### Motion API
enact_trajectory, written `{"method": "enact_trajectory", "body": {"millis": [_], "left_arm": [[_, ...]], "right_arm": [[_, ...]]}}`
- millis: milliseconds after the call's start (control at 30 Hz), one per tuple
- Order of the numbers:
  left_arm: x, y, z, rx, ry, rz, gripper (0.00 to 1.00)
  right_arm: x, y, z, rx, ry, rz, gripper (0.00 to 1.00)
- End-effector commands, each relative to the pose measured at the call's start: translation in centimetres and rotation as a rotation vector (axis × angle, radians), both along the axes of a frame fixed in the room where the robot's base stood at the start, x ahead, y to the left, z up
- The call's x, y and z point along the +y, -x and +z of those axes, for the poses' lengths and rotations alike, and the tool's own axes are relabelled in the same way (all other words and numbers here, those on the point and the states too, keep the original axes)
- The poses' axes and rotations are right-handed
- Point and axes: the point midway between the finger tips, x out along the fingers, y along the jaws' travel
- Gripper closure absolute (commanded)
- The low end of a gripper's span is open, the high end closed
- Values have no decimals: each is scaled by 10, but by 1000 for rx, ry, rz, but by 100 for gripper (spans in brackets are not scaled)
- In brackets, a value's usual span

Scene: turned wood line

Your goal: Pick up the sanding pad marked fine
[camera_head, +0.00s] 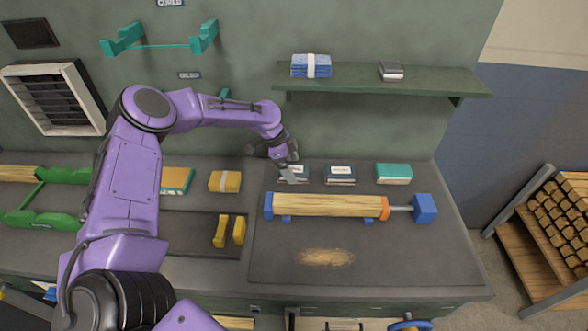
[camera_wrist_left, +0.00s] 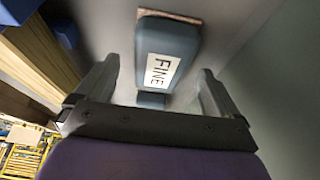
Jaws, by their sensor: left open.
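The sanding pad marked FINE (camera_wrist_left: 172,42) is a dark blue-grey block with a white label, with brown along its far edge. In the wrist view it lies between the two open fingers of my left gripper (camera_wrist_left: 158,72), with gaps at its sides. In the head view my left gripper (camera_head: 287,170) is over the left dark pad (camera_head: 300,175) at the back of the bench and partly hides it. A similar dark pad with a white label (camera_head: 340,175) sits to its right; its writing is too small to read. My right gripper is not in view.
A wooden cylinder (camera_head: 325,205) with blue and orange ends lies just in front of the pads. A teal box (camera_head: 393,173) is right, a yellow block (camera_head: 225,181) left. A green shelf (camera_head: 440,84) overhangs behind. The bench front right is clear except for sawdust (camera_head: 326,257).

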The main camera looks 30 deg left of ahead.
Motion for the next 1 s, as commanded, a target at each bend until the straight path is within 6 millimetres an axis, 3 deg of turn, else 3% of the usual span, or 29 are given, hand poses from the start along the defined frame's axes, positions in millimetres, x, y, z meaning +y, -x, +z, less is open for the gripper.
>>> {"method": "enact_trajectory", "body": {"millis": [200,633,667,833,1000], "left_arm": [[-7,-5,-19,-2,-2,1,4],[-7,-5,-22,-2,-1,0,4],[-7,-5,-21,-2,-1,0,11],[-7,-5,-21,-2,-1,0,66],[-7,-5,-20,-3,-2,0,67]], "right_arm": [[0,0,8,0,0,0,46],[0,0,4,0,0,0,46],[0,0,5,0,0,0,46],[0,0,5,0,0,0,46],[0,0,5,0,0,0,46]]}}
